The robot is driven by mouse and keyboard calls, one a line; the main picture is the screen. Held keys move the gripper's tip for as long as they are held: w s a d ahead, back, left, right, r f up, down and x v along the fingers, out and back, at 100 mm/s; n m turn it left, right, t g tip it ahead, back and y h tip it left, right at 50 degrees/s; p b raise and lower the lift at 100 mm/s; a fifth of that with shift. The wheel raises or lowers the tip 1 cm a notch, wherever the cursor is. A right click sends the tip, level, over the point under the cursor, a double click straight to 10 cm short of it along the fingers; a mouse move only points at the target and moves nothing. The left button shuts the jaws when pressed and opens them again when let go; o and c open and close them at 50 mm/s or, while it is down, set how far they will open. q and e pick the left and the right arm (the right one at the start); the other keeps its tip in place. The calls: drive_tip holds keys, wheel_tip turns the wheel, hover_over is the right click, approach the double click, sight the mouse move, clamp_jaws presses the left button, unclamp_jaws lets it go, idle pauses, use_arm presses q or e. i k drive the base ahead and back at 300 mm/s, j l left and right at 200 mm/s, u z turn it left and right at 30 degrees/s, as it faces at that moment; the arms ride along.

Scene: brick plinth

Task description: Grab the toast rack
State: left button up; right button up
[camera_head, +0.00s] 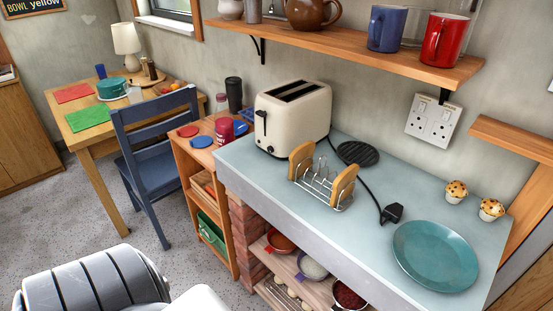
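The toast rack (317,190) is a silver wire rack on the pale blue-grey worktop (375,240), in front of the toaster. It stands upright. One slice of toast (300,160) sits at its left end and another slice of toast (344,186) at its right end. The middle slots look empty. Neither of my grippers shows in the head view. Grey and white parts of my own body show at the bottom left, apart from the rack.
A cream toaster (290,125) stands close behind the rack. A black cable and plug (391,213) lie to its right. A teal plate (435,256) and two muffins (456,191) are farther right. A wall shelf (340,45) with mugs overhangs the back. The worktop front is clear.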

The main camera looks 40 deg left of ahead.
sight(321, 173)
drive_tip(key=u, duration=1.05)
drive_tip(key=l+z, duration=0.1)
drive_tip(key=l, duration=0.75)
